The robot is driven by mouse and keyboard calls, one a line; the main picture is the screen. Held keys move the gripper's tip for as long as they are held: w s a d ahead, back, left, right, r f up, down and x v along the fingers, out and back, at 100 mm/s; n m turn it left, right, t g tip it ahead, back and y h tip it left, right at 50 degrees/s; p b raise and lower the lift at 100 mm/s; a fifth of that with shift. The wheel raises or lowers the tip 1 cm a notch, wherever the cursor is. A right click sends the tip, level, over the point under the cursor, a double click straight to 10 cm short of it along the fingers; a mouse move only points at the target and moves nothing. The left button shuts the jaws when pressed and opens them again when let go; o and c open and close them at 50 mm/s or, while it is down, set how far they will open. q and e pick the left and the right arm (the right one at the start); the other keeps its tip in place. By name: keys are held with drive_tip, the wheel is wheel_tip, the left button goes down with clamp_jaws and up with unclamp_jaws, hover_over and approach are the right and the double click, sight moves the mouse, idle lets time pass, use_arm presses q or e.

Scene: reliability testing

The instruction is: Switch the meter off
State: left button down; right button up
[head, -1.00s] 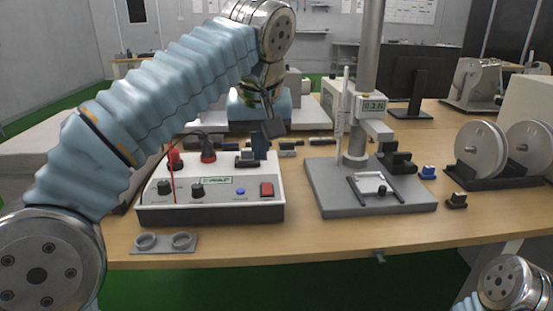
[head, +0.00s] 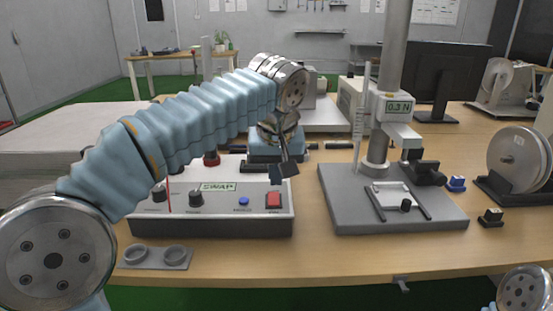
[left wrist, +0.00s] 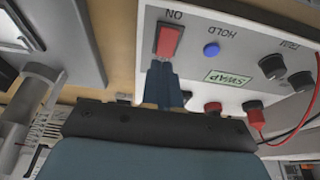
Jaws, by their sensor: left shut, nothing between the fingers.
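The meter (head: 215,224) is a white box with a dark base, standing at the front left of the bench. Its top has a red rocker switch (head: 274,200) at the right, a blue button, dark knobs and a green "SWAP" panel. The switch also shows in the left wrist view (left wrist: 168,40), beside the word "ON". My left gripper (head: 284,172) is shut and empty, just behind and above the switch. In the left wrist view, its dark fingertips (left wrist: 160,68) are close to the switch's edge; I cannot tell whether they touch. My right gripper is out of view.
A grey test stand (head: 392,208) with a "0.3 N" display and tall column stands right of the meter. A grey two-ring holder (head: 155,257) lies in front at the left. Spools (head: 517,158) stand at the far right. Red sockets and leads are on the meter's back left.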

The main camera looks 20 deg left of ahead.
sight(276, 194)
use_arm(q)
drive_tip(key=shift+s+x, duration=0.15)
drive_tip(key=shift+x, duration=0.6)
drive_tip(key=shift+s+x, duration=0.15)
drive_tip(key=shift+x, duration=0.6)
drive_tip(key=shift+d+f, duration=0.1)
